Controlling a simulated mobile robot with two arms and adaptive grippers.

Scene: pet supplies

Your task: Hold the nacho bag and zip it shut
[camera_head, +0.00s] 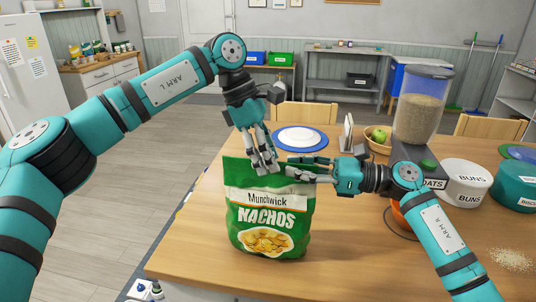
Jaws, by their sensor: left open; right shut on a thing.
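The green nacho bag (267,222) stands upright near the front left of the wooden table, its label facing me. My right gripper (292,170) comes in from the right and is shut on the bag's upper right edge. My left gripper (264,168) points down from above at the middle of the bag's top and is open, its fingers close to the top edge. The fingers hide part of the top edge, and I cannot make out the zip or whether the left fingers touch the bag.
Behind the bag are a white plate on a blue one (300,138) and a bowl with a green apple (377,136). An oats dispenser (421,110), a white buns tin (466,184) and a teal tin (516,187) stand right. Spilled grains (511,260) lie front right. The table's left edge is near the bag.

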